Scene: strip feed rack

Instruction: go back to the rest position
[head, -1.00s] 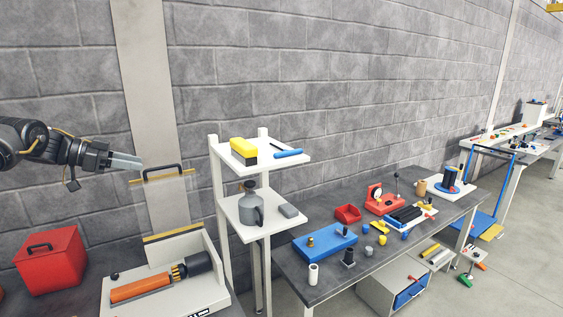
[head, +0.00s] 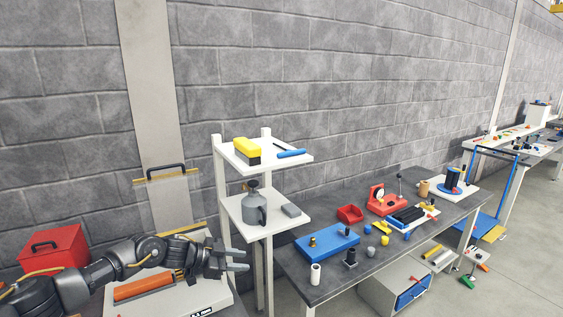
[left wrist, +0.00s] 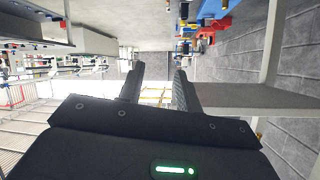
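My left gripper (head: 238,260) is low at the left in the head view, in front of the white strip feed machine (head: 212,297) and left of the shelf stand's front post. In the left wrist view its two dark fingers (left wrist: 157,88) are spread apart with nothing between them. The machine holds an orange roll (head: 140,287), partly hidden behind my left arm. Its clear guard with a black handle (head: 165,170) stands raised at the wall. My right gripper is not in view.
A white shelf stand (head: 268,229) holds a grey can (head: 254,208) and a yellow block (head: 246,151), close to my left gripper. A red box (head: 55,250) is at the left. A dark table (head: 325,288) with a blue block (head: 326,241) and small parts extends right.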

